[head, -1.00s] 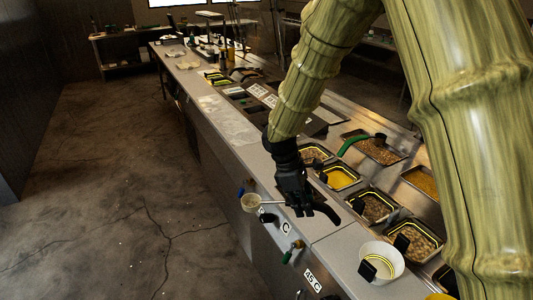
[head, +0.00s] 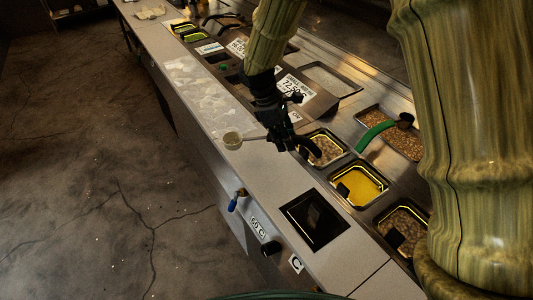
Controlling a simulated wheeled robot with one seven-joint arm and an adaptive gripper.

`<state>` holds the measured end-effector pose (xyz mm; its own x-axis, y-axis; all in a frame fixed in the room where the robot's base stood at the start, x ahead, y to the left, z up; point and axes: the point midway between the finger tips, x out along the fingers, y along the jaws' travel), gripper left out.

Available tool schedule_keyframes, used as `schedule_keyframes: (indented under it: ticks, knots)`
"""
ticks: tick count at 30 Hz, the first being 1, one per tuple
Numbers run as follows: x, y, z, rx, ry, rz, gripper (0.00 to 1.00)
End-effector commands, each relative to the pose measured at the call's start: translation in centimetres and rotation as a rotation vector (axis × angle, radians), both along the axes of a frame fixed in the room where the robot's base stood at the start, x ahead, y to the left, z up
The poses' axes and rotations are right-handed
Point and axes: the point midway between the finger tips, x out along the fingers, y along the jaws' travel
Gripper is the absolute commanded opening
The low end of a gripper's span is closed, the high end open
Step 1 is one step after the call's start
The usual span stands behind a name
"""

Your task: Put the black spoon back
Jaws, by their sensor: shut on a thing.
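My gripper (head: 284,136) is black and shut on the black spoon (head: 233,140). The spoon has a pale round bowl, a thin light shaft and a curved black handle at its right end. It is held roughly level above the counter's front strip. The bowl points left, near the counter's front edge, and the handle end lies over the near side of a food pan. The fingers hide the part of the handle they grip.
The steel counter (head: 250,178) has a dark square recess (head: 315,218) near the front. Food pans stand along the right, one with yellow food (head: 357,185). A green-handled ladle (head: 374,136) rests over a brown-filled pan. A sign (head: 294,86) stands behind my gripper. Blue and black knobs line the front.

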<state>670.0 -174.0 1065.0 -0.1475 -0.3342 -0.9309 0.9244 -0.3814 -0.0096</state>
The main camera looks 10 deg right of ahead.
Motion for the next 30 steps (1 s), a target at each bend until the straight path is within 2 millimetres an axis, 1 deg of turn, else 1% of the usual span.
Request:
schedule_keyframes:
  ticks: [2, 5, 8, 12, 16, 25, 30]
  knots:
    - [-0.2, 0.0, 0.1, -0.001, -0.002, 0.001, 0.03]
    - [-0.5, 0.0, -0.3, -0.001, -0.002, -0.001, 0.03]
    - [-0.5, -0.2, -1.5, -0.001, 0.000, -0.003, 0.03]
    - [0.0, -0.4, -3.7, -0.001, 0.002, -0.005, 0.03]
    - [0.0, -0.3, -5.2, -0.001, 0.004, -0.006, 0.03]
    - [0.1, -0.3, -6.5, -0.001, 0.003, -0.005, 0.03]
    - [0.0, -0.3, -8.1, -0.001, 0.003, -0.004, 0.03]
